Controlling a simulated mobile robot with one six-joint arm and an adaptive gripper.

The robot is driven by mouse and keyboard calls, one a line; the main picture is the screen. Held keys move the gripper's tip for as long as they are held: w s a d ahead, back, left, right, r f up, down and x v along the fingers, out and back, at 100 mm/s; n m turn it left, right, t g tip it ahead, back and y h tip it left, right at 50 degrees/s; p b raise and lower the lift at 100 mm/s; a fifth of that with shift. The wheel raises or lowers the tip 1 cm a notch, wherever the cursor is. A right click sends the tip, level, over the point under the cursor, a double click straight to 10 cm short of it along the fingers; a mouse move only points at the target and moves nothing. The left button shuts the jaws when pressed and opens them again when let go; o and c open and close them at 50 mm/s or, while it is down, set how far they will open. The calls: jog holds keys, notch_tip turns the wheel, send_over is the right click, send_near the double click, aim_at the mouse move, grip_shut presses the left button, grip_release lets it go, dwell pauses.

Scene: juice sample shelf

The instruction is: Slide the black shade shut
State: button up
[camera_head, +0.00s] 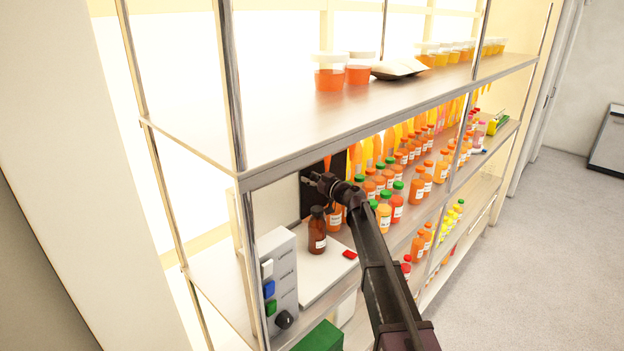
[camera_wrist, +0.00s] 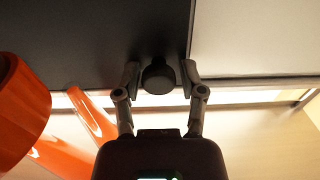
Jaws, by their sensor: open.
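The black shade (camera_head: 308,200) is an upright dark panel at the back of the middle shelf, partly hidden by my arm and bottles. In the wrist view the black shade (camera_wrist: 70,40) fills the upper left and ends at a straight edge beside a pale area. A dark round knob (camera_wrist: 158,72) sits near its lower edge. My gripper (camera_head: 312,179) reaches in at the shade. In the wrist view my open gripper (camera_wrist: 160,82) has one finger on each side of the knob. I cannot tell whether they touch it.
A brown bottle (camera_head: 317,232) stands close below my gripper, beside a grey control box (camera_head: 281,270) with coloured buttons. Several juice bottles (camera_head: 397,205) crowd the shelf at right. The upper shelf (camera_head: 290,130) lies above my gripper. Orange items (camera_wrist: 22,110) are close at left.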

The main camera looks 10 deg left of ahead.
aim_at(295, 179)
grip_shut()
jog(key=shift+s+a, duration=0.7)
jog(key=shift+s, duration=0.2)
jog(key=shift+s+a, duration=0.65)
jog(key=shift+s, duration=0.2)
grip_release()
jog(key=shift+w, duration=0.1)
jog(key=shift+d, duration=0.1)
jog(key=v, duration=1.2)
